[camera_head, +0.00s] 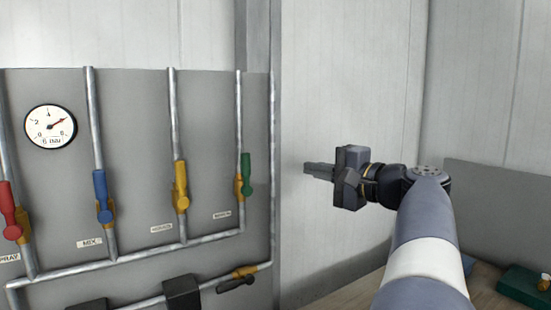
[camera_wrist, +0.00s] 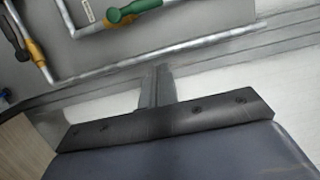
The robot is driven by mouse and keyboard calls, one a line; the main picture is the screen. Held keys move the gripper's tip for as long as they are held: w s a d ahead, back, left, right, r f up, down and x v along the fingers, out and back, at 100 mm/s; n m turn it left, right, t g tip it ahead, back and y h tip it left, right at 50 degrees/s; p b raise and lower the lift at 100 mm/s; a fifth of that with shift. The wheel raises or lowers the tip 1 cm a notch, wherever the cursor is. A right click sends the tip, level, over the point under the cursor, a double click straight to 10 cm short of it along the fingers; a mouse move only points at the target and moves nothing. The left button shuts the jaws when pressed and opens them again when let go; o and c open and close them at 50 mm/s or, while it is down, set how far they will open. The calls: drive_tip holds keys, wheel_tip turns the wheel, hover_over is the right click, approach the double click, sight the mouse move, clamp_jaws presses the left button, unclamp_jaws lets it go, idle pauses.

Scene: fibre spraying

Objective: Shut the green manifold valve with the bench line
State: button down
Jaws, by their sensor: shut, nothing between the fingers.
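The green valve handle (camera_head: 246,173) is on the rightmost upright pipe of the grey manifold panel (camera_head: 140,130). It stands upright, in line with its pipe, on a yellow valve body (camera_head: 240,188). A small label (camera_head: 222,215) sits by it, too blurred to read. In the wrist view the green handle (camera_wrist: 134,9) shows at the top edge, partly cut off. My gripper (camera_head: 307,168) is shut and empty. It is right of the green handle in the head view, pointing left, and apart from it. Its fingers (camera_wrist: 156,78) show in the wrist view.
A yellow (camera_head: 181,183), a blue (camera_head: 101,190) and a red handle (camera_head: 7,199) stand upright to the left. A black-handled valve (camera_head: 236,284) lies on the lower pipe. A pressure gauge (camera_head: 50,126) is upper left. A green box (camera_head: 524,287) sits lower right.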

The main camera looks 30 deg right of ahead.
sight(246, 175)
drive_tip(key=shift+s+a, duration=0.15)
drive_tip(key=w+a+p, duration=0.4)
drive_tip(key=w+a, duration=0.2)
drive_tip(key=w, duration=0.3)
drive_tip(key=shift+w+a, duration=0.3)
drive_tip(key=shift+a, duration=0.05)
